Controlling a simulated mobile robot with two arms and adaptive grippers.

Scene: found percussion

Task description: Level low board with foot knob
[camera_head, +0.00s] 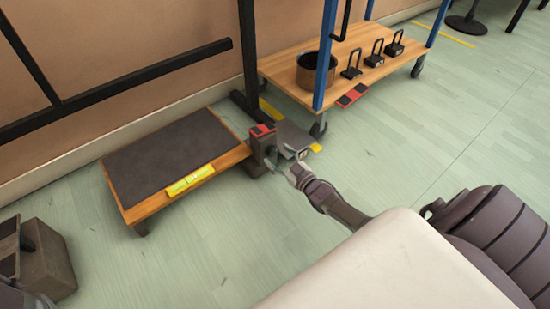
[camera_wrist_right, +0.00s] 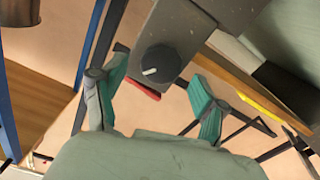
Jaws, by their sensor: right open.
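The low board (camera_head: 170,155) has a dark top and wooden edges and stands by the wall at the left. A yellow-green level (camera_head: 190,179) sits along its front edge. A dark block with a red top (camera_head: 264,146) stands at its right end. In the right wrist view, a round black knob (camera_wrist_right: 158,63) with a white mark shows on a dark grey face. My right gripper (camera_head: 292,163) is open beside that block. Its teal-padded fingers (camera_wrist_right: 157,78) lie either side of the knob; contact is not clear. My left gripper cannot be made out clearly at the lower left edge.
A wooden cart (camera_head: 335,72) on wheels stands behind, with a dark pot (camera_head: 315,72), several black-handled weights and blue posts. A black frame runs along the wall. A grey block with a black handle (camera_head: 47,265) stands at lower left.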

